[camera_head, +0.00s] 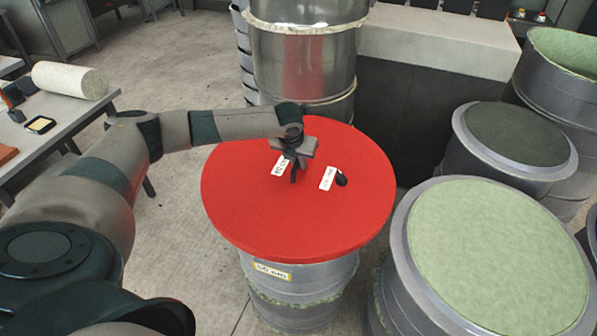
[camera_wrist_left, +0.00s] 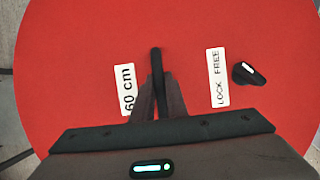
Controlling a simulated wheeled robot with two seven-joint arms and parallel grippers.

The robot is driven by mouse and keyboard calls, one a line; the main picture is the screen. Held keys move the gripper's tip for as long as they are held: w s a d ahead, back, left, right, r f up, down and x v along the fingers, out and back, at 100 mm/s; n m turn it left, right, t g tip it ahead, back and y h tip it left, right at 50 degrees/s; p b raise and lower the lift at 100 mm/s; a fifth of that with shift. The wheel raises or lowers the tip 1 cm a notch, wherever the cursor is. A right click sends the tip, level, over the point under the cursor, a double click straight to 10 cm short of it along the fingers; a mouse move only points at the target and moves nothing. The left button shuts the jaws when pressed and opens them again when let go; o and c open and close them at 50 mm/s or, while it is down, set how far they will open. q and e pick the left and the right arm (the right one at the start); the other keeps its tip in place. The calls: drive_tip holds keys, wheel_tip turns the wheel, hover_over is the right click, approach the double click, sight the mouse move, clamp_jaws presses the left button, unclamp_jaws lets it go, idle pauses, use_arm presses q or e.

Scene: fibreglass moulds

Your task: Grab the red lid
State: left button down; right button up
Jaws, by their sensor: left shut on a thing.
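The red lid (camera_head: 240,215) is a large round disc lying on top of a grey drum (camera_head: 300,280) in the head view. It also fills most of the left wrist view (camera_wrist_left: 80,60). It bears a "60 cm" label (camera_wrist_left: 127,90), a "LOCK FREE" label (camera_wrist_left: 217,78) and a black knob (camera_wrist_left: 248,73). A dark upright handle (camera_wrist_left: 156,62) stands near the lid's middle. My left gripper (camera_head: 294,165) is over the lid, its fingers shut on that handle. The fingers hide the handle's lower part. My right gripper is not in view.
A drum with a pale green top (camera_head: 500,260) stands close on the right, with another dark-topped drum (camera_head: 515,135) behind it. A tall metal drum (camera_head: 302,60) stands behind the lid. A table (camera_head: 60,125) is at left, with open floor (camera_head: 180,75) between.

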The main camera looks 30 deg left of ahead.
use_arm(q)
drive_tip(key=shift+w+r, duration=0.1)
drive_tip(key=shift+r, duration=0.65)
drive_tip(key=s+d+b, duration=0.1)
drive_tip(key=s, duration=0.4)
drive_tip(key=s+d+b, duration=0.1)
drive_tip(key=s, duration=0.4)
drive_tip(key=s+d+b, duration=0.2)
drive_tip(key=s, duration=0.4)
drive_tip(key=shift+d+f, duration=0.1)
drive_tip(key=shift+f, duration=0.1)
drive_tip(key=shift+s+d+r, duration=0.1)
drive_tip(key=shift+s+d, duration=0.15)
drive_tip(key=shift+s, duration=0.5)
